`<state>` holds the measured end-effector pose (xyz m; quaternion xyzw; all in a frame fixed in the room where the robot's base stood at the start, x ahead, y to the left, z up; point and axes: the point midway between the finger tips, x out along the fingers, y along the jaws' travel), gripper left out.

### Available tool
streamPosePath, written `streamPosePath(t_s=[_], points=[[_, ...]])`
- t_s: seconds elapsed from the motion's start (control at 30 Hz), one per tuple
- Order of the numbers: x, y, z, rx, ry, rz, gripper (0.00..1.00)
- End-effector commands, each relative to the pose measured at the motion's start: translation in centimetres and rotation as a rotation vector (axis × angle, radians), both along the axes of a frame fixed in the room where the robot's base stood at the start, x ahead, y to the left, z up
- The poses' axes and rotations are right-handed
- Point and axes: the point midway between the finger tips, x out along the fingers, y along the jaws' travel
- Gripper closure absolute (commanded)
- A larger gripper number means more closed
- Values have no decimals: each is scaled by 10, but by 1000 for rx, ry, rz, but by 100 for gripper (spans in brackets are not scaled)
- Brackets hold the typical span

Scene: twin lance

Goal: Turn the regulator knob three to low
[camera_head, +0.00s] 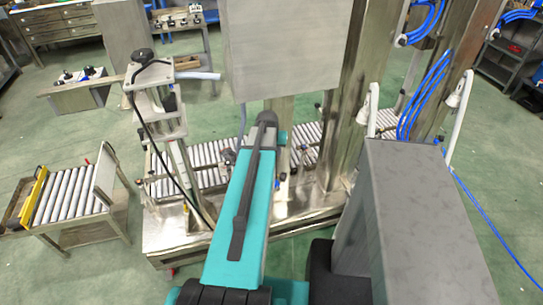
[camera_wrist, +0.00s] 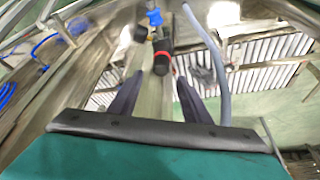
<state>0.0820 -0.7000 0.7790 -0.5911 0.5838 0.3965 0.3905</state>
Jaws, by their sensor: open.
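In the wrist view, a black cylindrical knob (camera_wrist: 162,57) with a red ring sits just beyond my gripper (camera_wrist: 160,78), roughly in line with the gap between its fingers. My gripper is open, with one dark finger on each side of the gap and nothing held. A second black knob-like part (camera_wrist: 140,33) is to the upper left, beside a blue fitting (camera_wrist: 155,17). No number or low mark can be read, so I cannot tell which is regulator knob three or how it is set. In the head view my arm hides the gripper.
The machine has a steel frame (camera_head: 345,120), a large grey panel box (camera_head: 285,50) and a roller conveyor (camera_head: 205,165). A grey hose (camera_wrist: 220,75) runs close on the right in the wrist view. A roller cart (camera_head: 68,195) stands at left. Green floor at front left is clear.

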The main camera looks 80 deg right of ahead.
Motion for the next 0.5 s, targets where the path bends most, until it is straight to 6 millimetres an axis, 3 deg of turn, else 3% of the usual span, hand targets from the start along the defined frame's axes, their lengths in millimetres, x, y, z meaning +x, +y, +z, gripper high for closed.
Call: streamPosePath(t_s=[0.5], points=[[-2,22,52,-1,1,0,56]])
